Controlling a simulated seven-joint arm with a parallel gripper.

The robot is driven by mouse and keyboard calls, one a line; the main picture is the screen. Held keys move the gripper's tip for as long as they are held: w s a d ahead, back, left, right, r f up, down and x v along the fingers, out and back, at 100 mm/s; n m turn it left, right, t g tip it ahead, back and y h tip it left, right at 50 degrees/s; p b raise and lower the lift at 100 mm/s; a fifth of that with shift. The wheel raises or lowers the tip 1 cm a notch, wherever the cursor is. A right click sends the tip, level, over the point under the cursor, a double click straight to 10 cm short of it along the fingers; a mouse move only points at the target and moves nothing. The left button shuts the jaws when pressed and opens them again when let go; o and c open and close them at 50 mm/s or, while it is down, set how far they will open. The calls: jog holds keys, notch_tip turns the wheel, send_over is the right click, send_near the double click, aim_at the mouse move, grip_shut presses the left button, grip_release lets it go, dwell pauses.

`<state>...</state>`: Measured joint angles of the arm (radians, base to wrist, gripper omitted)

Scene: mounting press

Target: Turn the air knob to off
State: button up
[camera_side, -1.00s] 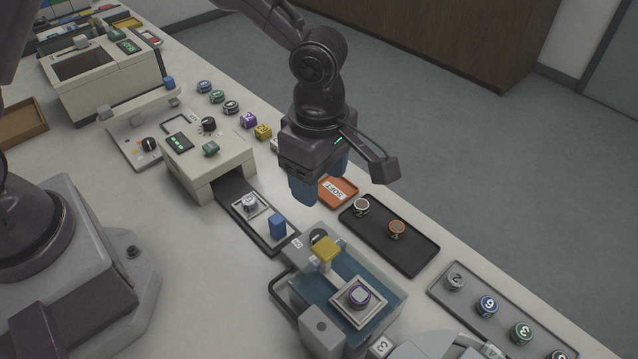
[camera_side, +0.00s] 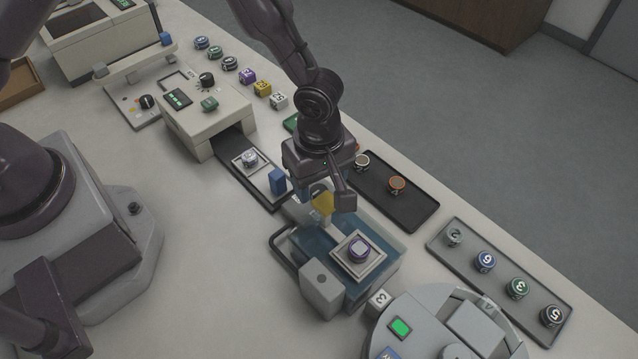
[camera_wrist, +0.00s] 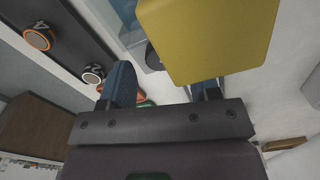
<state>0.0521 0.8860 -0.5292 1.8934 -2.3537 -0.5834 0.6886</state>
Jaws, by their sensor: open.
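My gripper (camera_side: 312,186) is just behind the yellow block (camera_side: 324,205) at the back of the blue tank. In the wrist view, my gripper (camera_wrist: 164,85) is open, with its two blue fingers apart and nothing seen held between them. A dark round knob (camera_wrist: 154,56), probably the air knob, shows partly beyond the fingertips. The yellow block (camera_wrist: 208,38) covers part of it and part of the right finger's area. Its pointer and setting cannot be read. In the side view, my gripper hides this knob.
The blue tank (camera_side: 376,281) carries a purple-ringed puck (camera_side: 359,250). A black tray (camera_side: 415,208) with two pucks lies right of my gripper. A blue block (camera_side: 278,181) stands left. The beige machine (camera_side: 226,113) has another black knob (camera_side: 207,80).

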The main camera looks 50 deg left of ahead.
aim_at(319, 190)
jog(key=shift+f, duration=1)
jog(key=shift+c, duration=0.3)
jog(key=c, duration=0.9)
jog(key=shift+n, duration=2.4)
jog(key=shift+r, duration=0.1)
jog(key=o, duration=1)
jog(key=shift+c, duration=0.2)
notch_tip(319, 190, up, 13)
